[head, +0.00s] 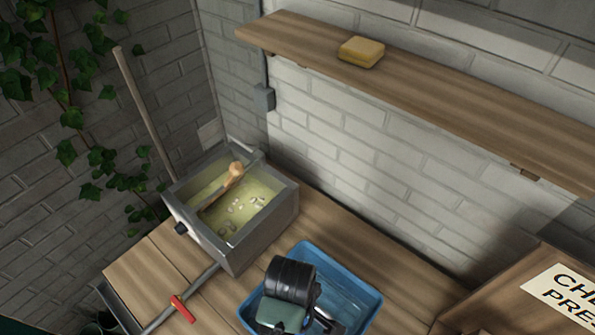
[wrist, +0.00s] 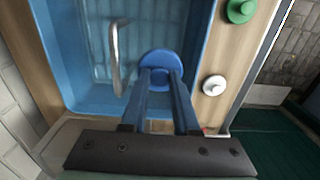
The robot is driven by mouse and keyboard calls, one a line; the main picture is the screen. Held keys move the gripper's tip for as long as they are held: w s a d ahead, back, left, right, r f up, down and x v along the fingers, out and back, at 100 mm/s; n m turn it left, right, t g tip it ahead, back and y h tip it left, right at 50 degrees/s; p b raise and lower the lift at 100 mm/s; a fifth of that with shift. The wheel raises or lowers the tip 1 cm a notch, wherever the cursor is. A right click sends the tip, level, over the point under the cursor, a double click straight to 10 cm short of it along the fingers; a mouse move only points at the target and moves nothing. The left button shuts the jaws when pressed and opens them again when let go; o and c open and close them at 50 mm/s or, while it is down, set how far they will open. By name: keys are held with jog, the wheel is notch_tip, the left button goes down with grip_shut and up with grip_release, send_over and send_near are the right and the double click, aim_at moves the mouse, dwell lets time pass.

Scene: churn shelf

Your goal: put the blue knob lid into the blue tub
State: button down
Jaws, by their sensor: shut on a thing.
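The blue tub (head: 362,302) stands on the wooden worktop in the head view, partly covered by my arm. In the wrist view the blue tub (wrist: 52,62) fills the left and middle. The round blue knob lid (wrist: 160,62) is at the tips of my gripper (wrist: 161,78), which is shut on it. In that view the lid overlaps the tub's interior near its right side. I cannot tell how high it is above the tub floor. The lid is hidden in the head view.
A curved metal handle (wrist: 118,55) shows within the tub. A green knob lid (wrist: 240,9) and a white one (wrist: 214,85) are on the wood beside it. A grey box (head: 268,208) with pale liquid stands behind left. A shelf (head: 450,88) holds a yellow block (head: 361,52).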

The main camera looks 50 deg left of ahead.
jog(key=f, duration=0.4)
jog(key=shift+d+f, duration=0.2)
jog(key=shift+a+f+p, duration=0.1)
jog(key=shift+f+p, duration=0.3)
jog(key=shift+f, duration=1.95)
jog(key=shift+f+b, duration=0.3)
jog(key=shift+f, duration=0.35)
jog(key=c, duration=0.7)
grip_release()
jog(key=shift+o, duration=0.2)
jog(key=shift+r, duration=0.1)
notch_tip(320, 180, up, 13)
jog(key=shift+r, duration=0.1)
